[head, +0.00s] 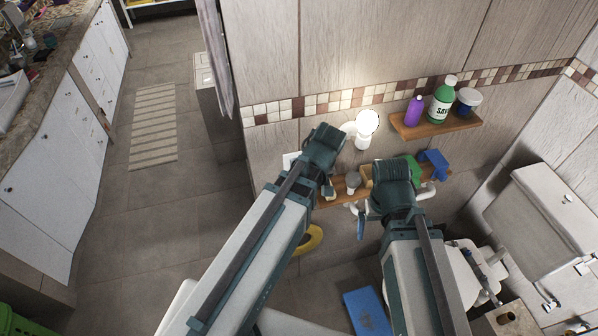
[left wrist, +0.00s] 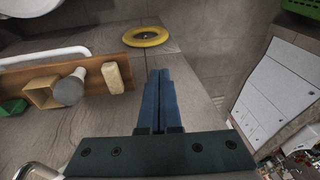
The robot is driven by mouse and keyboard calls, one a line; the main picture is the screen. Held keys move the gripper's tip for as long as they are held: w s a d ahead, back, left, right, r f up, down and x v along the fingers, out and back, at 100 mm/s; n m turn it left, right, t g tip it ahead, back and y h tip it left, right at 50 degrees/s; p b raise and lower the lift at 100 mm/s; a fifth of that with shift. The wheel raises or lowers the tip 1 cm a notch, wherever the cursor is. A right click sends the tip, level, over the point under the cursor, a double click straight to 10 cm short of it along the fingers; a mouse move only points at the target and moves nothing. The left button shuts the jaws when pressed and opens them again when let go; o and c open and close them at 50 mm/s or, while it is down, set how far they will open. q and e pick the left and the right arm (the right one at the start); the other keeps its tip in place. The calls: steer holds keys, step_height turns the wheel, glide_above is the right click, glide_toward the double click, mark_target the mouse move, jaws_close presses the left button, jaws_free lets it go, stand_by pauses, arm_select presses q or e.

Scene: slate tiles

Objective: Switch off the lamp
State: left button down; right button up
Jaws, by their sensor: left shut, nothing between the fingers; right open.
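The lamp (head: 367,122) is a glowing white bulb on the tiled wall, seen in the head view. A white plate (head: 290,160), perhaps its switch, is on the wall left of the lamp, partly hidden by my left arm. My left gripper (head: 326,172) is in front of the wall, below and left of the lamp, close to the plate's right. It is shut and empty; its blue fingers (left wrist: 160,100) lie together in the left wrist view. My right gripper (head: 392,205) is open below the lamp, in front of the lower shelf. Its fingertips are largely hidden.
An upper shelf (head: 436,129) holds purple and green bottles and a jar. A lower shelf (left wrist: 92,78) holds a beige block, a grey knobbed item and small boxes. A yellow ring (left wrist: 147,36) lies below. A toilet (head: 540,215) stands right; open floor (head: 150,220) lies left.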

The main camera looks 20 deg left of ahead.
arm_select(q)
steer(key=s+d+f+m+h+b, duration=0.2)
steer(key=s+d+f+m+b, duration=0.1)
steer(key=f+m+b, duration=0.4)
arm_select(e)
step_height(320, 180, down, 6)
steer(key=p, duration=0.2)
arm_select(q)
steer(key=w+r+n+y+p, duration=0.3)
steer(key=r+n, duration=0.2)
steer(key=n, duration=0.7)
steer(key=w+a+r+n+t+y+p, duration=0.1)
steer(key=w+r+n+y+p, duration=0.2)
steer(key=r+n, duration=0.3)
steer(key=w+n, duration=0.1)
steer(key=n, duration=0.4)
steer(key=shift+w+a+r+n+p, duration=0.2)
steer(key=shift+w+n+p, duration=0.1)
steer(key=shift+n+p, duration=0.1)
arm_select(e)
step_height(320, 180, up, 7)
steer(key=shift+f, duration=0.1)
arm_select(q)
steer(key=w+a+f+b, duration=0.5)
steer(key=a+f+b, duration=0.2)
steer(key=f+b, duration=0.1)
steer(key=shift+a+f+b, duration=0.35)
steer(key=shift+f+b, duration=0.05)
arm_select(e)
step_height(320, 180, down, 9)
